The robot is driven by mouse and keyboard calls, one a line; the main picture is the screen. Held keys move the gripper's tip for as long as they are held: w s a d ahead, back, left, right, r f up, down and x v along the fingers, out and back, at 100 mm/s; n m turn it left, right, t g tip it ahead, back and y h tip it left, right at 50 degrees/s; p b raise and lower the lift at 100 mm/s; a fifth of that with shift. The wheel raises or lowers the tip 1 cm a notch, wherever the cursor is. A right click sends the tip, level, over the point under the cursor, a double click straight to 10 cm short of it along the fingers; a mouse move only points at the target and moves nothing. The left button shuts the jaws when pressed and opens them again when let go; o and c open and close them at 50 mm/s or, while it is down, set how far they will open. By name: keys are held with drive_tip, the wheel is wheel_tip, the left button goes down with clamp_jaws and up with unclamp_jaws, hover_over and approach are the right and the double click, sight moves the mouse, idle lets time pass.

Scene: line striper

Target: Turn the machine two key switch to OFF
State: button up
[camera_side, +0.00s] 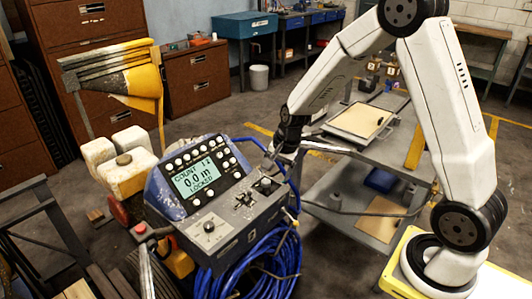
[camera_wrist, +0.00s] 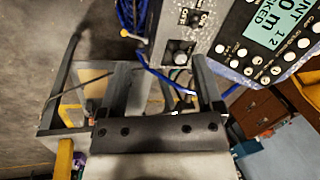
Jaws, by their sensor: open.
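The line striper's grey control panel (camera_side: 228,222) carries several dark switches and knobs. One switch (camera_side: 265,184) sits at its upper right, another (camera_side: 243,199) near its middle and a knob (camera_side: 209,227) at lower left. The display (camera_side: 194,177) reads COUNT, 1 2, 0.0 m, LOCKED. My gripper (camera_side: 273,153) is open and empty, above and behind the panel's upper right, apparently apart from the switches.
Blue hose (camera_side: 262,270) hangs coiled below the panel, and a strand runs behind it. A red button (camera_side: 140,228) is left of the panel. A grey cart (camera_side: 345,150) with a clipboard stands behind my gripper. White containers (camera_side: 125,165) stand at left.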

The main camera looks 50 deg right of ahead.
drive_tip(key=w+d+f+m, duration=0.5)
drive_tip(key=w+d+m, duration=0.1)
drive_tip(key=m, duration=0.2)
drive_tip(key=m+t+y, duration=0.1)
drive_tip(key=m, duration=0.7)
approach(267, 181)
drive_tip(key=f, duration=0.1)
drive_tip(key=shift+w+a+f, duration=0.1)
drive_tip(key=shift+w+f, duration=0.05)
drive_tip(key=shift+f, duration=0.1)
drive_tip(key=shift+x, duration=3.85)
drive_tip(key=shift+w+a, duration=0.1)
drive_tip(key=shift+w, duration=0.05)
clamp_jaws()
